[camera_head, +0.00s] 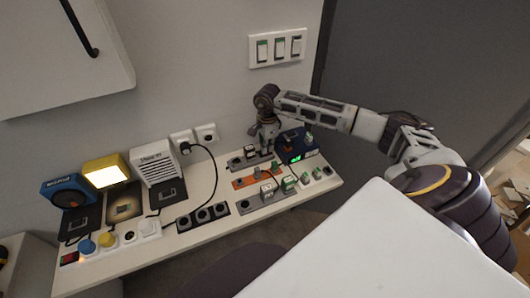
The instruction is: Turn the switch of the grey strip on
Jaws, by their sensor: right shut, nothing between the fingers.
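A grey power strip (238,165) lies toward the back of the shelf, behind an orange strip (243,184), with a white plug (250,152) in it. Another greyish strip (245,207) lies in front of the orange one, with white plugs on it. My right gripper (266,152) points down at the right part of the back grey strip, shut and empty. It hides that end, and I cannot make out the switch or whether the fingers touch it. My left gripper is not in view.
A black strip (203,216) and a white strip (145,231) with coloured plugs lie to the left. A blue box (291,146) with a green display stands right of my gripper. A lit yellow lamp (106,171) and white speaker-like box (153,164) stand at the back.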

